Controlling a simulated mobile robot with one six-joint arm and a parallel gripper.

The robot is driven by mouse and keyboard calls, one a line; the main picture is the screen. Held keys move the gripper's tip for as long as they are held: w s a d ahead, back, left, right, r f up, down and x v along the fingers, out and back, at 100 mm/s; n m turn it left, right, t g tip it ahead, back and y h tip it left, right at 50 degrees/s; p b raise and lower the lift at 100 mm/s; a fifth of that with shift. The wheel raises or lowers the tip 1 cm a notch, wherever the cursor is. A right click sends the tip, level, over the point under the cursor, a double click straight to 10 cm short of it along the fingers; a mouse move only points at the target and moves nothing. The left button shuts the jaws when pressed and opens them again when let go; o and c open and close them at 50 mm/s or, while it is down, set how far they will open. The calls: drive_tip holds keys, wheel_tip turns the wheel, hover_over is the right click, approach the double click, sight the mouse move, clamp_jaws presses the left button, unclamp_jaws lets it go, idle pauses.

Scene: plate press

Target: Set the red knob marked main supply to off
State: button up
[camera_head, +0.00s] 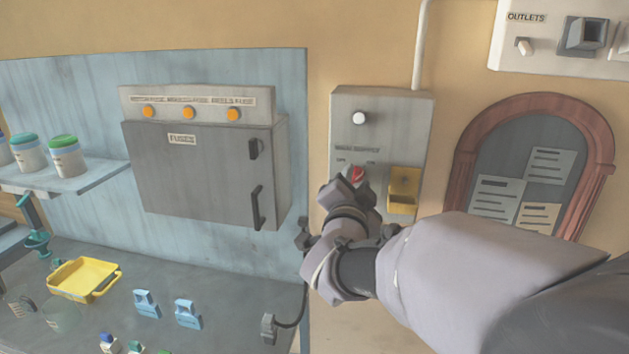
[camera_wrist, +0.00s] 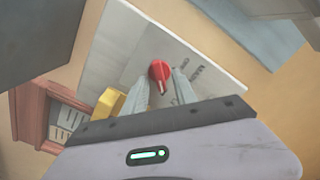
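The red knob (camera_head: 358,174) sits on a grey wall panel (camera_head: 385,125), below small words that seem to read main supply, with OFF at left and ON at right. In the wrist view the knob (camera_wrist: 160,71) has a pale mark at its lower end, which seems to lie toward the ON side. My gripper (camera_head: 343,186) is in front of the panel, just below the knob, hiding part of it. In the wrist view my gripper (camera_wrist: 161,84) is open, its two fingers apart with the knob between or just beyond their tips. I cannot tell whether they touch it.
A yellow box (camera_head: 404,190) sticks out right of the knob, and a white round button (camera_head: 359,118) is above it. A grey cabinet (camera_head: 200,170) with handles hangs at left. A red-framed notice board (camera_head: 530,165) is at right. The workbench (camera_head: 230,280) is below left.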

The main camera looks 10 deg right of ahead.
clamp_jaws()
drive_tip(key=shift+n, duration=0.4)
drive_tip(key=n, duration=0.4)
drive_tip(key=shift+a+p, duration=0.1)
drive_tip(key=shift+p, duration=0.25)
drive_tip(key=n+p, duration=0.1)
drive_tip(key=n, duration=0.3)
drive_tip(key=shift+w+a+r, duration=0.1)
drive_tip(key=n+p, duration=0.2)
drive_tip(key=n, duration=0.2)
drive_tip(key=shift+n, duration=0.4)
drive_tip(key=shift+a+n+p, duration=0.15)
drive_tip(key=shift+n+p, duration=0.65)
drive_tip(key=shift+n, duration=1.2)
drive_tip(key=shift+f+n, duration=0.2)
drive_tip(key=shift+n, duration=0.1)
